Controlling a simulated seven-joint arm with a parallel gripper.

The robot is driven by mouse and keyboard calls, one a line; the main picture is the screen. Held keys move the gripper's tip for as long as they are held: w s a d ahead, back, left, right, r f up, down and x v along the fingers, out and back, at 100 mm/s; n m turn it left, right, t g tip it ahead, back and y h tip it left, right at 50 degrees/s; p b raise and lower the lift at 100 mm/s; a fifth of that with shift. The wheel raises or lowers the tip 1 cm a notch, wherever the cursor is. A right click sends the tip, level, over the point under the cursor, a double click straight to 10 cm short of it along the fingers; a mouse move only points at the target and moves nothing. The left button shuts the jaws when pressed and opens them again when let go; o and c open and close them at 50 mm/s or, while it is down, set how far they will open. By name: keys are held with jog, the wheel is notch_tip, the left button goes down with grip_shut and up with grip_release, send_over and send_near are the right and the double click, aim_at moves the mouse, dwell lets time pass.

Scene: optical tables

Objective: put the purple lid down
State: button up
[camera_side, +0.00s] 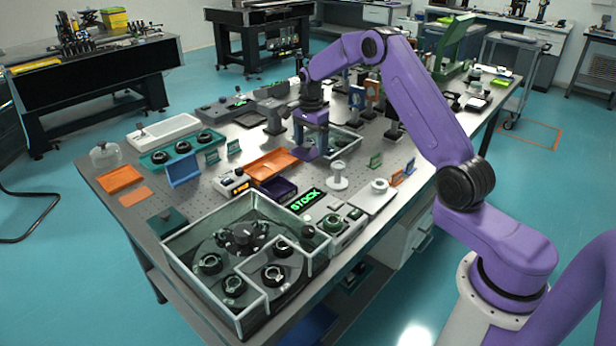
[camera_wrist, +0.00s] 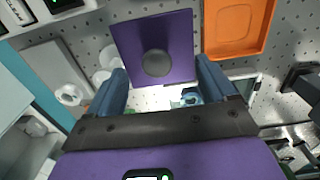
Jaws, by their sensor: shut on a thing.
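The purple lid (camera_side: 305,154) is a flat square plate beneath my gripper (camera_side: 311,143) in the side view. In the wrist view the lid (camera_wrist: 180,30) has a round dark knob on its face. My gripper (camera_wrist: 160,72) has its two blue fingers at the lid's opposite edges, with the knob between them. It is shut on the lid. The lid seems held above the table, but its exact height is unclear. A dark purple open box (camera_side: 277,188) stands nearer the side camera.
An orange tray (camera_side: 271,165) lies beside the lid, also in the wrist view (camera_wrist: 235,48). A clear-walled bin (camera_side: 347,142) stands just behind the gripper. A STOCK display (camera_side: 305,199), a white spool (camera_side: 338,177) and a large glass-walled enclosure (camera_side: 183,262) stand nearer.

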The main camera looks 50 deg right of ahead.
aim_at(312, 174)
jog(key=shift+w+d+f, duration=0.3)
jog(key=shift+d+f, duration=0.25)
jog(key=shift+d, duration=0.1)
jog(key=shift+f, duration=3.95)
jog(key=shift+f, duration=0.15)
jog(key=o, duration=0.9)
jog(key=shift+c, duration=0.2)
